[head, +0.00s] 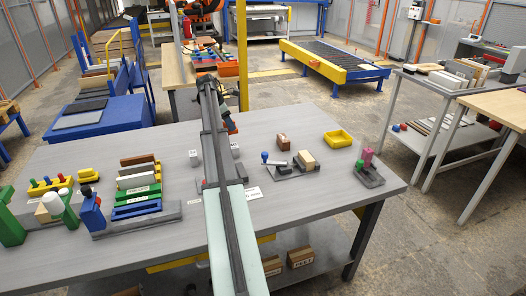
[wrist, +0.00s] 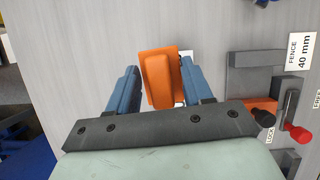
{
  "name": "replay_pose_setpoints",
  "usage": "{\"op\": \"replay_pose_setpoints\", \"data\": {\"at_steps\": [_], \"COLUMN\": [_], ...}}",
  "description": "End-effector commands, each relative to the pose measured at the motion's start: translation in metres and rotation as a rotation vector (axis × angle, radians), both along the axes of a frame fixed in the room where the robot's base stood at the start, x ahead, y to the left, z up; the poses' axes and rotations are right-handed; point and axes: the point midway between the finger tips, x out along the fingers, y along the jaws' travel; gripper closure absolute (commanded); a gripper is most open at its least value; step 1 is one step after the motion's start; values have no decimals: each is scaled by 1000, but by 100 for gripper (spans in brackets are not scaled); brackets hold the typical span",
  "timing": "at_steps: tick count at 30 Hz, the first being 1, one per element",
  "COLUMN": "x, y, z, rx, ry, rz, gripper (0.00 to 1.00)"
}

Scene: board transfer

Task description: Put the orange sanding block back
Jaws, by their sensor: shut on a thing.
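The orange sanding block (wrist: 160,78) sits between the two blue fingers of my gripper (wrist: 160,82) in the wrist view, and the gripper is shut on it. The block hangs over the grey table top, with a small white patch partly hidden behind its right side. In the head view my gripper (head: 228,117) is small and partly hidden by my arm, near the far edge of the table; a bit of orange (head: 232,127) shows at its fingertips. The block's height above the table is hard to tell.
A grey fixture (wrist: 252,80) with a "FENCE 40 mm" label (wrist: 302,50) and a red knob (wrist: 299,133) lies right of my gripper. On the grey table (head: 350,207) stand a board rack (head: 137,188), a brown block (head: 283,142) and a yellow tray (head: 338,138).

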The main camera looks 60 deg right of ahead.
Motion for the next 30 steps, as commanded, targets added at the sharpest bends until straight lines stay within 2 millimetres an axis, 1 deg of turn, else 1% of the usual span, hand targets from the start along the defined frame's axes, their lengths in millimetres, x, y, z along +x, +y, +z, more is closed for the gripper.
{"op": "replay_pose_setpoints", "data": {"at_steps": [1, 6, 9, 12, 15, 20, 30], "x": [-18, -67, -90, -107, -118, -124, -124], "y": [-15, -50, -66, -76, -83, -86, -85], "z": [-1, -4, -5, -6, -6, -15, -64], "rx": [0, 1, -1, -1, -1, 1, 0], "ry": [0, 1, 0, 1, 0, 1, 0], "rz": [-14, -45, -59, -67, -74, -77, -77], "gripper": [78, 78, 78, 78, 78, 78, 78]}}
